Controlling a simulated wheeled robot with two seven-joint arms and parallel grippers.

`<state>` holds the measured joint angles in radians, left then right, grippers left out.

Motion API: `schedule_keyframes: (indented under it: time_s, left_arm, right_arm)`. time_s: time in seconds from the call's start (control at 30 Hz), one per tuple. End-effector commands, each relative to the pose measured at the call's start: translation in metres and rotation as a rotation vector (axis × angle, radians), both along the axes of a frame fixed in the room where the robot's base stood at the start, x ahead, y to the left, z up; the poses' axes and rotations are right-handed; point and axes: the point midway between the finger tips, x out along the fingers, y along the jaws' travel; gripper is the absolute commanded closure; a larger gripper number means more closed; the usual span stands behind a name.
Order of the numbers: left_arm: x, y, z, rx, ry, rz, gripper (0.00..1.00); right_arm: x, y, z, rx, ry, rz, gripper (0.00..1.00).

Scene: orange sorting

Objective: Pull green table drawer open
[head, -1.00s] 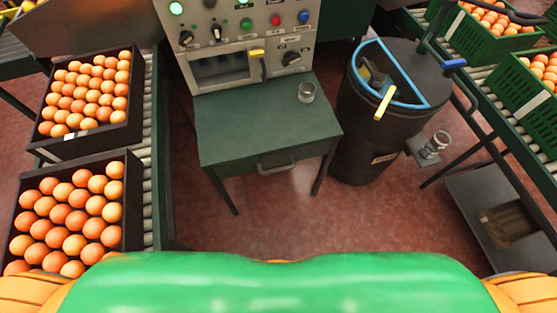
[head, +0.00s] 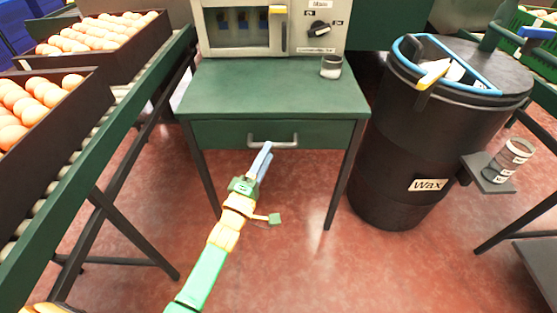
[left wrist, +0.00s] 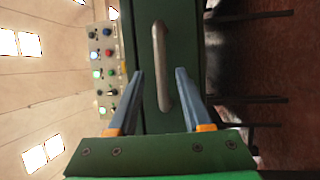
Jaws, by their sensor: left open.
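The green table (head: 270,88) stands ahead with a shut drawer (head: 220,134) under its top. The drawer's grey bar handle (head: 285,144) is at the middle of its front. My left gripper (head: 262,160) is just in front of the handle in the head view. In the left wrist view, the handle (left wrist: 161,65) runs upright in the picture, between the two open fingers of my left gripper (left wrist: 162,88). Its lower end reaches down between the fingertips, and neither finger looks pressed on it. My right gripper is not in view.
A black wax barrel (head: 395,150) stands to the right. Crates of oranges (head: 95,40) sit on a roller conveyor (head: 100,120) at left. The floor before the table is clear.

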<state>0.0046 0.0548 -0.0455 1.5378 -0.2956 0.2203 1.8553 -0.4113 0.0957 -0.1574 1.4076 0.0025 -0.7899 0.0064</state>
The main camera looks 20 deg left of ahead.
Motion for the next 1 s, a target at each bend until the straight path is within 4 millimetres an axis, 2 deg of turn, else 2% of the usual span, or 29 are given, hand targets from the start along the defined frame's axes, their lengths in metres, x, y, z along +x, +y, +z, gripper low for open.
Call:
schedule_keyframes:
  time_s: [0.1,0.2,0.5,0.57,0.7,1.0]
  left_arm:
    - [0.023,-0.003,0.002,0.000,0.000,0.000,0.50]
    - [0.035,-0.004,0.004,0.000,0.002,-0.001,0.50]
    - [0.040,-0.005,0.006,0.002,0.006,0.000,0.50]
    - [0.040,-0.005,0.006,0.002,0.006,0.000,0.64]
    - [0.040,-0.005,0.006,0.003,0.006,0.000,1.00]
    - [0.040,-0.005,0.005,0.003,0.007,0.000,1.00]
  right_arm:
    - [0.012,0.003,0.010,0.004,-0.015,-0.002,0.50]
    - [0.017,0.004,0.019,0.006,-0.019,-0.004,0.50]
    - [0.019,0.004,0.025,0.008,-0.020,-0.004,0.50]
    - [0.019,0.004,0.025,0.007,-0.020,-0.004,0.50]
    - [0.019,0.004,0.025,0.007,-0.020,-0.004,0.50]
    - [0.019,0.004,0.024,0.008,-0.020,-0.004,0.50]
